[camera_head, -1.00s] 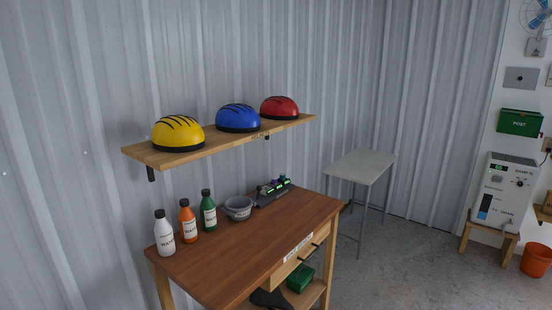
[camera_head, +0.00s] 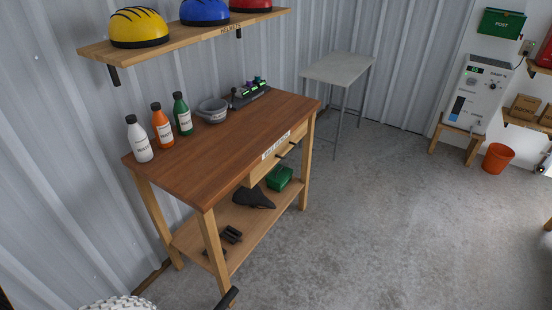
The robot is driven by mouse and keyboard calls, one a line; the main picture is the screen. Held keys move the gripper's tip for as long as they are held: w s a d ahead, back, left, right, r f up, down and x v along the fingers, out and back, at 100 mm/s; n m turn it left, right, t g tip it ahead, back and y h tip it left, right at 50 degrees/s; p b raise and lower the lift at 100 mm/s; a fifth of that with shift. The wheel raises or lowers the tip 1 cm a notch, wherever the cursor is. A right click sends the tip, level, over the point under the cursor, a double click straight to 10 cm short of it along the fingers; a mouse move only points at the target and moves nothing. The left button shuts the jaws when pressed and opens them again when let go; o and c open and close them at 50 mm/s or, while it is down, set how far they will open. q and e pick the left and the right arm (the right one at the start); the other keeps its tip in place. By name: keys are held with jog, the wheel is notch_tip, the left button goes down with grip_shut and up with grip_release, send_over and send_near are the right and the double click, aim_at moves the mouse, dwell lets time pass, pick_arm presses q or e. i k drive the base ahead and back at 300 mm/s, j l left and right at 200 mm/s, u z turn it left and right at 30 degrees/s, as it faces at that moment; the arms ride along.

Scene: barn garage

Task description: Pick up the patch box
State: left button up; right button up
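A small green box (camera_head: 279,178) sits on the lower shelf of the wooden workbench, toward its right end and below the drawer. It may be the patch box, but I cannot read any label on it. A black saddle-shaped thing (camera_head: 254,197) lies just to its left on the same shelf.
The workbench (camera_head: 230,140) carries white, orange and green bottles, a grey bowl (camera_head: 212,111) and a dark rack. Black parts (camera_head: 231,234) lie on its lower shelf (camera_head: 253,230). A white knobbly thing and a dark bar (camera_head: 228,298) show at the bottom edge.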

aim_at(271, 186)
jog(key=i+l, duration=0.2)
jog(key=l, duration=0.15)
jog(key=i+l+u, duration=0.1)
jog(key=i+l, duration=0.15)
jog(key=i+l+u, duration=0.1)
jog(key=l, duration=0.35)
jog(key=i+l, duration=0.3)
jog(key=i+l+u, duration=0.1)
jog(key=l, duration=0.4)
jog(key=i, duration=0.1)
